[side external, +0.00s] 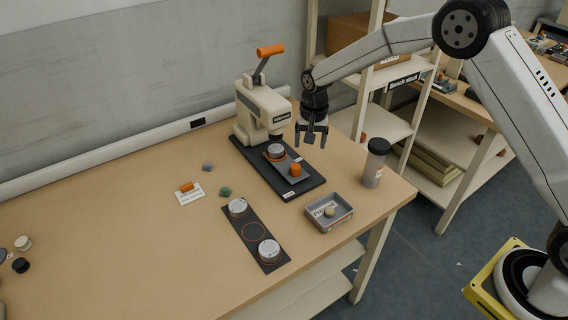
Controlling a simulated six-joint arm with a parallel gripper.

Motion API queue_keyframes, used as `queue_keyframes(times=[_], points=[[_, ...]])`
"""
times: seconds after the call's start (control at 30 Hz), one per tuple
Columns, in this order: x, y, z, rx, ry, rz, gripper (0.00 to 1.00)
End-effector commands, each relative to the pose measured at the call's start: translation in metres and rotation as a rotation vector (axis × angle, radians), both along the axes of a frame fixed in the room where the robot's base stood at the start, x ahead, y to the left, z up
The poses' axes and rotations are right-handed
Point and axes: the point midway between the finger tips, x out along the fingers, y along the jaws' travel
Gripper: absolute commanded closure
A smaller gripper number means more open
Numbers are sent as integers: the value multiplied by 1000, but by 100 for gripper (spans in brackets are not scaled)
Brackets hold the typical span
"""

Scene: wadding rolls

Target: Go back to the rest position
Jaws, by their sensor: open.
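My gripper (312,138) is open and empty. It points down and hangs in the air over the right side of the press base. A cream press (262,108) with an orange-handled lever (269,50) stands on a black base (300,186) at the back of the table. A silver round piece (276,151) sits on the base under the press, with an orange ring around it. An orange knob (295,169) stands in front of it. A dark strip (254,250) at the front holds two silver round pieces, one at its far end (238,206) and one at its near end (269,250), with an empty orange circle between.
A grey tray (345,222) with a small pale piece (329,211) lies near the right edge. A grey lidded canister (374,165) stands behind it. A white card (188,194) with an orange piece lies left of the base. The table's left side is mostly clear. Shelves (400,75) stand behind my arm.

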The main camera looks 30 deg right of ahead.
Motion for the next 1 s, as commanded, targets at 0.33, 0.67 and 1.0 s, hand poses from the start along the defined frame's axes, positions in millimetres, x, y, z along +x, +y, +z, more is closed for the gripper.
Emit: queue_keyframes(times=[0.33, 0.67, 1.0], points=[[-67, -11, 35, -14, -56, 184, 18], [-143, -20, 54, -38, -107, 359, 18], [-228, -26, 58, -72, -154, 532, 18]])
